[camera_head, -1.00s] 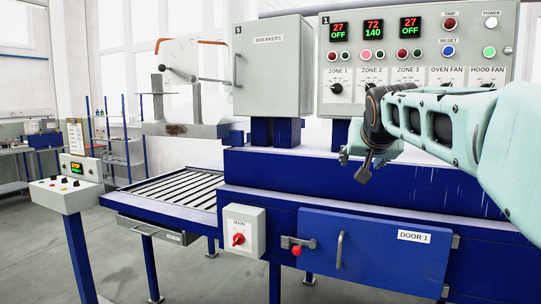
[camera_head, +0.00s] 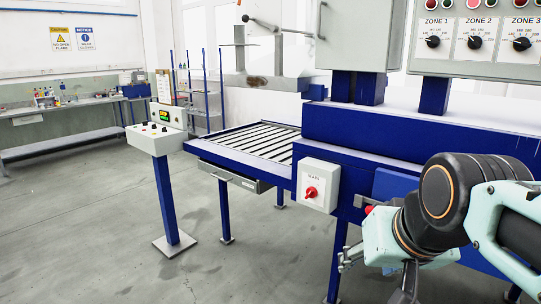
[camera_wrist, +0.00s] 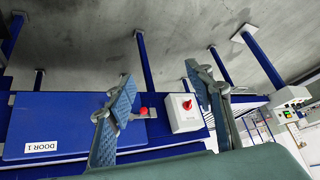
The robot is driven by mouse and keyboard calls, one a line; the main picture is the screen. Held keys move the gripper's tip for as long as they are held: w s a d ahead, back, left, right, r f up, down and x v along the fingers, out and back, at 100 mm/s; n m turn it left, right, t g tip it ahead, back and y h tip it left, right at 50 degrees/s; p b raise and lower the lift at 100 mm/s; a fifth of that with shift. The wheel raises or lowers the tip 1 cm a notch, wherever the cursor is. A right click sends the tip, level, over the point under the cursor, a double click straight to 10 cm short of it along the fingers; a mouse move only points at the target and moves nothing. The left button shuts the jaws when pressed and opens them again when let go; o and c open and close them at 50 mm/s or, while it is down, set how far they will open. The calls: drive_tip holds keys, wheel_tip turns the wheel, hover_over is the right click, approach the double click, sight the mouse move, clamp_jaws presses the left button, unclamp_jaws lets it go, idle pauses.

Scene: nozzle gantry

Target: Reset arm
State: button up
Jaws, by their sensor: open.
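My gripper (camera_head: 375,275) is at the lower right in the head view, in front of the blue machine (camera_head: 420,130). It is partly seen there, with my arm folded behind it. In the wrist view my gripper (camera_wrist: 165,110) shows two blue-padded fingers spread wide apart with nothing between them. Beyond the fingers, the wrist view shows the machine's blue door labelled DOOR 1 (camera_wrist: 60,120), its red knob (camera_wrist: 143,111) and the MAIN switch box (camera_wrist: 184,113). The fingers look clear of these.
The MAIN switch box (camera_head: 318,185) stands out left of my gripper. A slatted roller table (camera_head: 250,143) and a control pedestal (camera_head: 155,138) are further left. A workbench (camera_head: 60,125) is at the far left. The floor (camera_head: 90,220) in front is clear.

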drive_tip(key=s+a+f+n+g, duration=0.1)
drive_tip(key=s+a+f, duration=0.2)
drive_tip(key=s+f, duration=0.35)
wheel_tip(320, 180, up, 13)
drive_tip(key=p, duration=1.2)
drive_tip(key=shift+a, duration=0.2)
drive_tip(key=shift+f, duration=0.1)
